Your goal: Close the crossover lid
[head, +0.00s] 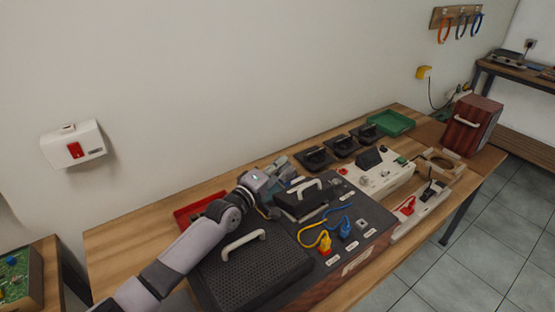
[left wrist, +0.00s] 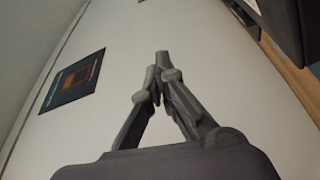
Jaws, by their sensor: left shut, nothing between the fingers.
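The crossover lid (head: 300,200) appears to be the small dark panel with a pale handle, at the middle of the dark-topped unit in the head view. It looks raised or tilted, but its exact angle is hard to tell. My left gripper (head: 286,167) is just behind and left of this lid, close to it; I cannot tell whether they touch. The left wrist view shows the gripper's fingers (left wrist: 162,72) together with nothing between them. The lid is not clearly seen in that view. My right gripper is out of view.
A perforated dark panel (head: 250,272) with a pale handle lies in front left. A red tray (head: 198,212) is partly behind my arm. Black holders, a white device (head: 378,172) and a green tray (head: 391,123) stand farther right.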

